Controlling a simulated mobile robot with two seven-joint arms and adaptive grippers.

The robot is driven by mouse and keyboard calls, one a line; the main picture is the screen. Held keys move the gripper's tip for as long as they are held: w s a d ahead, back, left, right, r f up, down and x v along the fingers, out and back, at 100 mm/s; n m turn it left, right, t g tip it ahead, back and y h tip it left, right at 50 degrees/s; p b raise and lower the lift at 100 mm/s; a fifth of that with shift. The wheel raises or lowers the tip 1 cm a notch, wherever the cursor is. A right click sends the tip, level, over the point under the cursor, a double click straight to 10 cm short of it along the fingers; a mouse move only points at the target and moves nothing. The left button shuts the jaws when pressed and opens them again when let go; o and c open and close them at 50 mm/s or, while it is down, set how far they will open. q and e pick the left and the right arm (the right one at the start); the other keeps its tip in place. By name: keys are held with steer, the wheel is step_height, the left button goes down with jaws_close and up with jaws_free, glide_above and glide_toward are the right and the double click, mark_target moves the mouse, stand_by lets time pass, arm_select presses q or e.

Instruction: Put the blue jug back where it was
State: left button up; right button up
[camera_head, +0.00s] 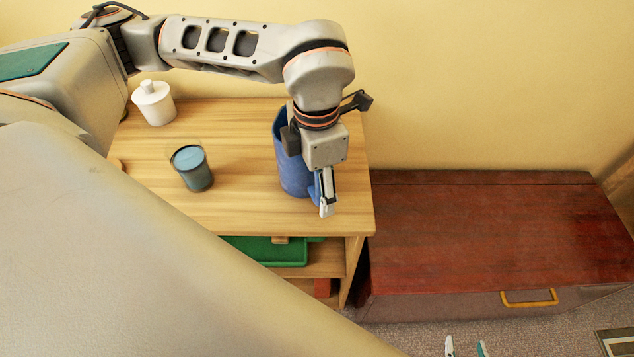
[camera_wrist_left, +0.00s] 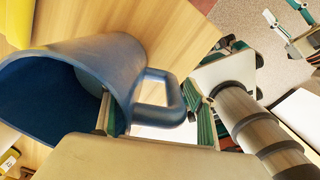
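The blue jug (camera_head: 288,160) stands upright near the right end of the wooden table; my left arm hides part of it. In the left wrist view the jug (camera_wrist_left: 95,60) shows its open mouth at the left and its handle (camera_wrist_left: 165,118) at the right. My left gripper (camera_head: 325,200) points down at the jug's handle side. Its fingers are wide apart, with the handle between them; whether either pad touches the jug I cannot tell. My right gripper (camera_head: 466,347) is at the bottom edge of the head view, fingertips apart, empty and away from the jug.
A glass with grey-blue contents (camera_head: 193,172) and a white lidded jar (camera_head: 154,104) stand left of the jug on the table (camera_head: 240,210). A green tray (camera_head: 262,250) lies on the shelf below. A dark red chest (camera_head: 480,225) stands right of the table, its top clear.

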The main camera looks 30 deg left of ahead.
arm_select(q)
step_height(320, 180, up, 12)
steer(key=shift+r+p, duration=0.15)
steer(key=shift+p, duration=0.35)
stand_by(0.6)
